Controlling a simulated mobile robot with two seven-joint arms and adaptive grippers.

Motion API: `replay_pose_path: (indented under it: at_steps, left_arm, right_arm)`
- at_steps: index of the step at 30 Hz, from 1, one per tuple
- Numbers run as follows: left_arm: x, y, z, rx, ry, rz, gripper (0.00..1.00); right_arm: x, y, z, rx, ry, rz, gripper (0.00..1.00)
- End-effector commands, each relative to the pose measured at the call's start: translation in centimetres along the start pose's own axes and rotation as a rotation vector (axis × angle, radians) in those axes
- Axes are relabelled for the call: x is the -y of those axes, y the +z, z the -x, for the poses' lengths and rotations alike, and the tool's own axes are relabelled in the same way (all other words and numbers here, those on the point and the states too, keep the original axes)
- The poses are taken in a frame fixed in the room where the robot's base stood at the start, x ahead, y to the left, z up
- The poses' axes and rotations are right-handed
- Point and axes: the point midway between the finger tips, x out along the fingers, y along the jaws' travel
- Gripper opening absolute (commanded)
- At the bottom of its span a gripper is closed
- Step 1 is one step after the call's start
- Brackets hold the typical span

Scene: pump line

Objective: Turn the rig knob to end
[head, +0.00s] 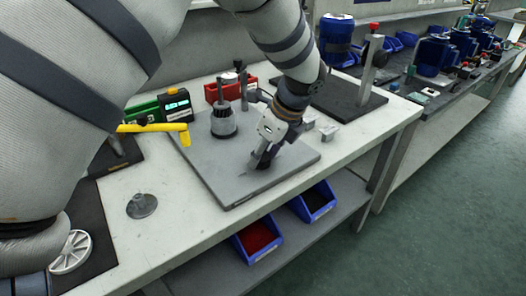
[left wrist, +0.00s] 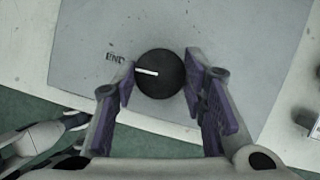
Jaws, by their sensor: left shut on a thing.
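The rig is a flat grey plate (head: 235,187) on the bench. My left gripper (head: 262,160) reaches down onto its right part and hides the knob in the head view. In the left wrist view the round black knob (left wrist: 160,75) sits between the two purple-padded fingers of the left gripper (left wrist: 160,88), which are shut on its sides. The white line (left wrist: 147,72) on the knob points left, close to the END mark (left wrist: 115,57) but slightly below it.
A yellow lever (head: 160,128) and a small display box (head: 178,104) are further left. Blue bins (head: 257,241) sit on the shelf below. A post stand (head: 345,103) is at the back right.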

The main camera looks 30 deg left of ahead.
Motion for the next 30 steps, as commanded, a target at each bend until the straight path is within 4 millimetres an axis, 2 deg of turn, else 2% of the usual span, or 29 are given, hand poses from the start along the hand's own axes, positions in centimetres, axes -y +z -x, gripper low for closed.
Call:
replay_pose_path:
  at_steps: [9,22,23,24,25,30]
  left_arm:
    - [-0.03,-0.02,0.01,-0.001,-0.028,-0.064,0.11]
    - [-0.04,-0.01,0.0,-0.001,-0.03,-0.07,0.11]
    - [-0.04,-0.01,0.0,-0.001,-0.03,-0.07,0.46]
    - [-0.04,-0.01,0.0,-0.001,-0.029,-0.07,0.55]
    - [-0.04,-0.01,0.0,-0.001,-0.029,-0.07,0.59]
    - [-0.04,0.0,-0.01,0.0,-0.029,-0.07,0.59]
  right_arm:
    - [0.0,0.0,-0.01,0.0,0.0,0.0,0.4]
    - [0.0,0.0,0.0,0.0,0.0,0.0,0.4]
    - [0.0,0.0,0.0,0.0,0.0,0.0,0.4]
    - [0.0,0.0,-0.01,0.0,0.0,0.0,0.4]
    - [0.0,0.0,-0.01,0.0,0.0,0.0,0.4]
    - [0.0,0.0,-0.01,0.0,0.0,0.0,0.4]
